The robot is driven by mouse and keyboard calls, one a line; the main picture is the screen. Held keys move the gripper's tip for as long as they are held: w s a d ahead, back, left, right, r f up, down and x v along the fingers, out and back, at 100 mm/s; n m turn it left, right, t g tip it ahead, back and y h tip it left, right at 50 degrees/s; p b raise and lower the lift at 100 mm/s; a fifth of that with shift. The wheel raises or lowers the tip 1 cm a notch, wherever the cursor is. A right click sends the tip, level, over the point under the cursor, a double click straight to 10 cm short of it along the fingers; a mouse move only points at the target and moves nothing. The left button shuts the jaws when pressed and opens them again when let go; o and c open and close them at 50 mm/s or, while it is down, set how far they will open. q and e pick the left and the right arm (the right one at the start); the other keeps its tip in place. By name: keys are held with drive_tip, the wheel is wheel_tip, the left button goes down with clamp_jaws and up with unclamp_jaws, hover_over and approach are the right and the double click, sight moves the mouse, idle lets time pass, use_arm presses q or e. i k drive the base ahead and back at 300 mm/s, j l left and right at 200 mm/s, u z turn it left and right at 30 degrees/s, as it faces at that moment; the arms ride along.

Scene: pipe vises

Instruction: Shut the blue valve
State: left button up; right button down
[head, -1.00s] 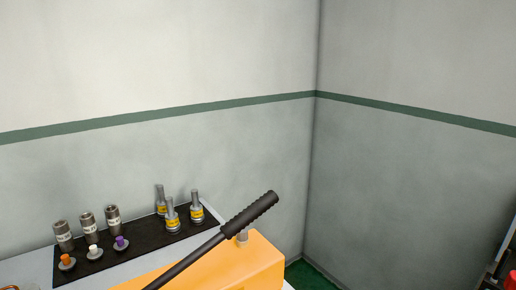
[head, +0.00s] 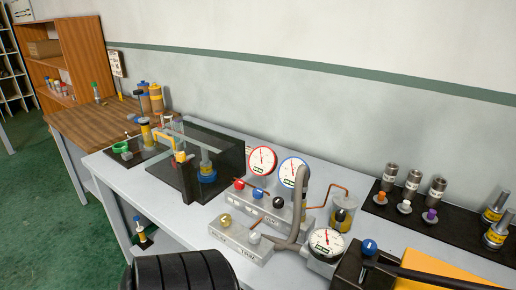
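A small blue knob (head: 258,193) sits on a grey block on the bench, between a red knob (head: 239,183) and a black knob (head: 279,203). Another blue knob (head: 369,246) stands farther right, near the bottom of the head view. I cannot tell from their shape whether either is open or shut, nor which is the blue valve. A blue-rimmed gauge (head: 293,171) stands behind the block, beside a red-rimmed gauge (head: 262,160).
A front block holds a gold knob (head: 225,220) and a white knob (head: 254,237). A grey hose (head: 300,200) arches beside the gauges. A dark-walled stand (head: 222,150) is left. Metal cylinders (head: 412,184) stand right.

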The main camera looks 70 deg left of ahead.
sight(257, 192)
drive_tip(key=u, duration=2)
